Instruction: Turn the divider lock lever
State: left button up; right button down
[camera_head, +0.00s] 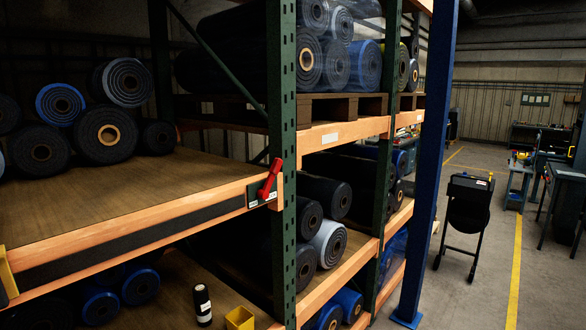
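A red lever (270,179) sits on a small dark plate (262,192) at the right end of the orange shelf beam, beside the green rack upright (282,130). The lever is tilted, with its upper end leaning to the right. Neither of my grippers shows in the head view, and nothing touches the lever.
The wooden shelf (190,172) is bare in its middle, with several dark rolls (104,134) at its back left. Below stand a black bottle (203,305) and a yellow bin (239,318). A blue post (428,150) rises right of the racks. Open floor with a cart (468,210) lies beyond.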

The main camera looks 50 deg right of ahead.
aim_at(264, 193)
jog(key=z, duration=0.85)
jog(key=i, duration=0.2)
jog(key=u, duration=0.1)
